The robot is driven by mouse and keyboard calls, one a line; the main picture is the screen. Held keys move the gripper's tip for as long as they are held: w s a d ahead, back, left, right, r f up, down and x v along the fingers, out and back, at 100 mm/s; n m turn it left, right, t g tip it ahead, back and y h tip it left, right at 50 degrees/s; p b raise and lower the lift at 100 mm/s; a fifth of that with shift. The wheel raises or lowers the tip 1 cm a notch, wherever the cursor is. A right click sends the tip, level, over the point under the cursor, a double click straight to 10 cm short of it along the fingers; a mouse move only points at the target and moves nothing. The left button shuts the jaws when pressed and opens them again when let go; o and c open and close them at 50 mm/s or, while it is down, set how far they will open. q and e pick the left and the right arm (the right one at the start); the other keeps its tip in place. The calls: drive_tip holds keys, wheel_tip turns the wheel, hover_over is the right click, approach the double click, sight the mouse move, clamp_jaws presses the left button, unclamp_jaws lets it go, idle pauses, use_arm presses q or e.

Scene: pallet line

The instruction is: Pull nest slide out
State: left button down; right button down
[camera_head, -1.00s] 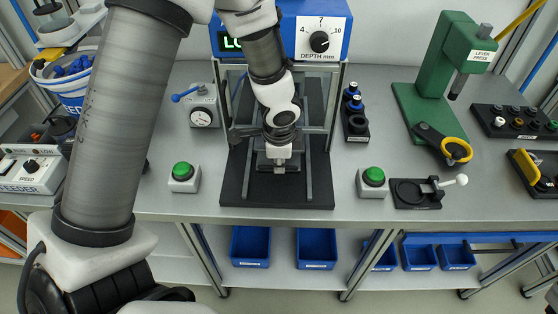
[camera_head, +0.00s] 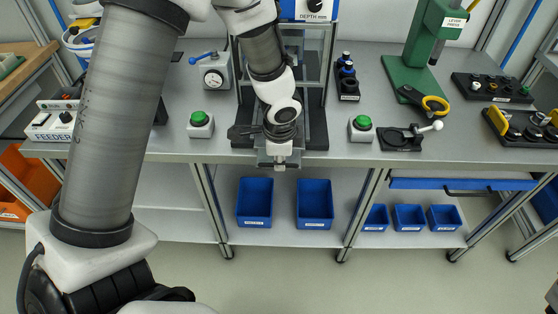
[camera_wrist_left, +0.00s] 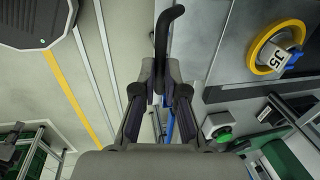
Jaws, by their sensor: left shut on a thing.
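The nest slide (camera_head: 266,160) is a grey plate at the front of the black press base (camera_head: 316,136), reaching the table's front edge. My left gripper (camera_head: 279,160) is at the front of the slide and hides much of it. In the left wrist view my left gripper (camera_wrist_left: 160,92) has its fingers closed around a black bent handle (camera_wrist_left: 163,40). The inside of the nest is hidden under my wrist. My right gripper is not in view.
Green-button boxes (camera_head: 200,124) and (camera_head: 361,128) stand on both sides of the press. A dark fixture with a white-knobbed lever (camera_head: 402,139) sits further right. Blue bins (camera_head: 255,203) stand on the shelf below. The floor in front is clear.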

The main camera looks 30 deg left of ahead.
use_arm(q)
drive_tip(key=shift+s+f, duration=0.3)
drive_tip(key=c, duration=1.5)
unclamp_jaws()
drive_tip(key=shift+d, duration=0.15)
drive_tip(key=shift+w+r, duration=0.15)
drive_tip(key=shift+r, duration=0.05)
drive_tip(key=r, duration=0.4)
drive_tip(key=s+r, duration=0.1)
drive_tip(key=r, duration=0.2)
drive_tip(key=d+r, duration=0.1)
drive_tip(key=r, duration=0.3)
drive_tip(key=shift+s+r, duration=0.35)
drive_tip(key=shift+s, duration=0.05)
